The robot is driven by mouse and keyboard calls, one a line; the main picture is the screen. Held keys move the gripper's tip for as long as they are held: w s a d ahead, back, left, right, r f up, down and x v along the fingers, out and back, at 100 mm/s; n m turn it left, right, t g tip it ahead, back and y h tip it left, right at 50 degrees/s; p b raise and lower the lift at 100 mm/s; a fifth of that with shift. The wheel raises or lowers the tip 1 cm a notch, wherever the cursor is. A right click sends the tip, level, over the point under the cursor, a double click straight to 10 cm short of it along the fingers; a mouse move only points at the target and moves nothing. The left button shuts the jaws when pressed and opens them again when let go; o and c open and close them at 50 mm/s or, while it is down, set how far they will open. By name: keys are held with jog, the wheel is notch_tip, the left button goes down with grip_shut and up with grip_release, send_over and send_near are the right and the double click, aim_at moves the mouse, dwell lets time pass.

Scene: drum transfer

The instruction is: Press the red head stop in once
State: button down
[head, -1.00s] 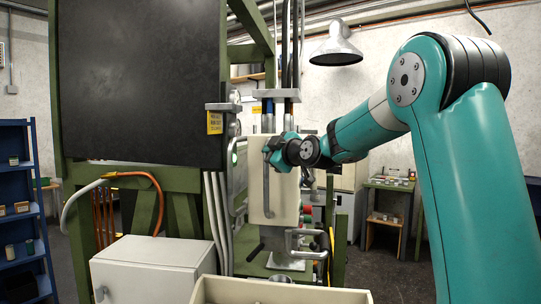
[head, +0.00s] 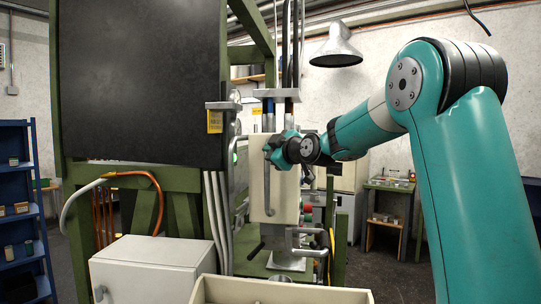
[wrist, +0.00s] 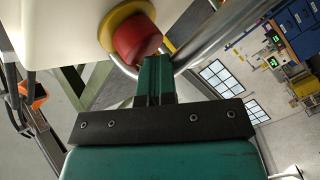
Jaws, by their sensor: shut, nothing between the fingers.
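The red head stop (wrist: 136,38) is a round red button on a yellow ring (wrist: 112,20), set in the cream head housing (wrist: 60,25). It shows at the top middle of the wrist view. My gripper (wrist: 154,65) is shut and empty, its fingertips at the lower right edge of the red button; I cannot tell whether they touch it. In the head view, my gripper (head: 272,152) is at the upper front of the cream housing (head: 258,205). The red stop cannot be made out there.
A grey handle bar (wrist: 215,35) runs close to the right of my fingers in the wrist view. Red and green buttons (head: 307,211) sit lower right of the housing. A white cabinet (head: 150,270) and a cream bin (head: 280,290) stand in front.

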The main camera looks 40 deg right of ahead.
jog(key=shift+s+a+f+b, duration=0.1)
jog(key=shift+s+a+b, duration=0.05)
jog(key=shift+s+b, duration=0.15)
jog(key=shift+a, duration=0.15)
jog(key=s+a+b, duration=0.4)
jog(key=shift+s, duration=0.1)
dwell(0.4)
dwell(0.6)
